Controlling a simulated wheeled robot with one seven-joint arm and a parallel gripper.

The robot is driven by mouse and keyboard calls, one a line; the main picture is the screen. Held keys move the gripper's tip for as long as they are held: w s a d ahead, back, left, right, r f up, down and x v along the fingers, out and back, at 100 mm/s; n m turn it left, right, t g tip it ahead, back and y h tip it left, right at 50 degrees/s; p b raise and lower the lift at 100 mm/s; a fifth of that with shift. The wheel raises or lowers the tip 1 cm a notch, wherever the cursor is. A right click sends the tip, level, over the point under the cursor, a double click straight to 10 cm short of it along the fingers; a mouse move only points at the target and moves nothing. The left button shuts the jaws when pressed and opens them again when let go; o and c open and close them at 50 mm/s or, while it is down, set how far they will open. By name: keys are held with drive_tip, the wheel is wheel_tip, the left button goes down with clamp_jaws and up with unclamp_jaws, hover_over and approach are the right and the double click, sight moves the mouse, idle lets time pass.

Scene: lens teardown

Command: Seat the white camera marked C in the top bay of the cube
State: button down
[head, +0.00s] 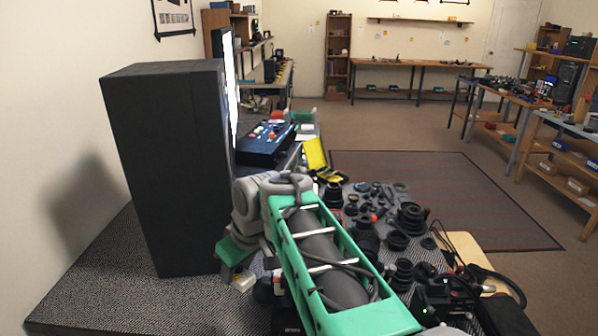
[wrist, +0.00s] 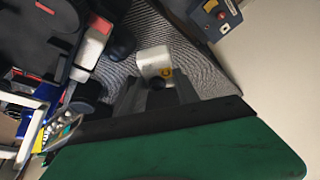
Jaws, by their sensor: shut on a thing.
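My gripper (wrist: 157,92) is shut on a small white block-like camera (wrist: 155,62), which sits at its fingertips with a yellow mark on one face. In the head view the white camera (head: 243,281) shows just below my green gripper housing, low over the dark woven tabletop, beside the base of a tall dark cabinet. The fingertips are hidden in that view. I cannot make out the cube or its top bay for certain; my arm covers much of the near table.
The tall dark cabinet (head: 170,165) stands close left of my gripper. Lens parts (head: 375,200) and black lenses (head: 411,216) crowd the table on the right. An open yellow case (head: 315,155) and a blue control box (head: 265,145) lie behind. Bare tabletop (head: 95,265) is at left.

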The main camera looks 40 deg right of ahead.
drive_tip(key=s+d+r+n+g+y+p, duration=0.1)
drive_tip(key=s+d+r+n+y+p, duration=0.35)
drive_tip(key=d+r+p, duration=1)
drive_tip(key=f+n+b, duration=0.1)
drive_tip(key=f+b, duration=0.1)
drive_tip(key=f, duration=0.1)
drive_tip(key=f+n+h+b, duration=0.1)
drive_tip(key=f+b, duration=0.1)
drive_tip(key=f+n+h+b, duration=0.1)
drive_tip(key=f+b, duration=0.1)
drive_tip(key=f, duration=0.1)
drive_tip(key=shift+s+a+f+g, duration=0.2)
drive_tip(key=shift+a+f+g, duration=0.1)
drive_tip(key=shift+a+f, duration=0.1)
idle(0.5)
drive_tip(key=shift+f+b, duration=0.8)
drive_tip(key=shift+b, duration=0.05)
drive_tip(key=shift+f+b, duration=0.55)
drive_tip(key=shift+f, duration=0.05)
drive_tip(key=c, duration=0.8)
unclamp_jaws()
drive_tip(key=shift+r, duration=0.1)
